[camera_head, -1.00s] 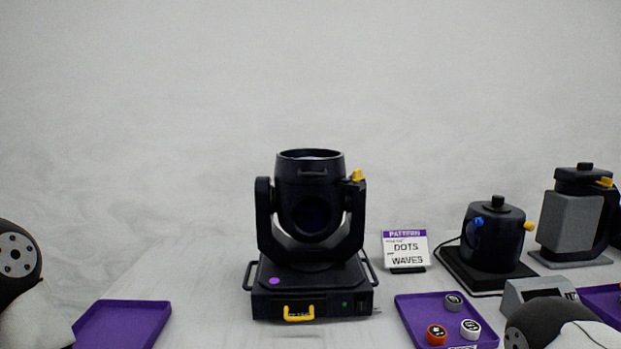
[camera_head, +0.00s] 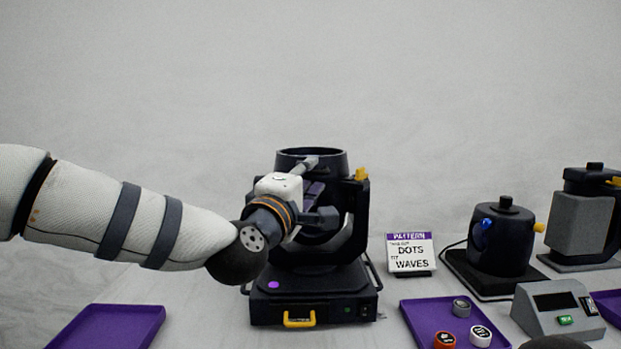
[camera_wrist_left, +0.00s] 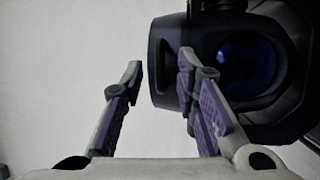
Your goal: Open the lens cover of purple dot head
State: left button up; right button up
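The black moving head (camera_head: 310,158) with a purple dot (camera_head: 273,285) on its base stands in the middle, its barrel upright. My left arm crosses in front of it. My left gripper (camera_head: 315,175) is at the barrel's front and hides much of it. In the left wrist view the gripper (camera_wrist_left: 160,66) is open, its two fingers apart. The barrel's rim and dark handle (camera_wrist_left: 158,66) show behind and between the fingertips; contact cannot be told. A blue-tinted round glass (camera_wrist_left: 246,66) shows to the right. A yellow knob (camera_head: 361,174) sits at the yoke's right top.
A pattern sign (camera_head: 410,253) stands to the right. A purple tray (camera_head: 408,318) holds several small round pieces. A dark pot-like device (camera_head: 500,240), a grey device (camera_head: 580,225) and a small display box (camera_head: 556,308) stand further right. An empty purple tray (camera_head: 105,325) lies at left.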

pick_arm(q)
jog(key=shift+w+d+r, duration=0.1)
jog(key=shift+w+d, duration=0.15)
jog(key=shift+w, duration=0.35)
grip_shut()
jog(key=shift+r, duration=0.1)
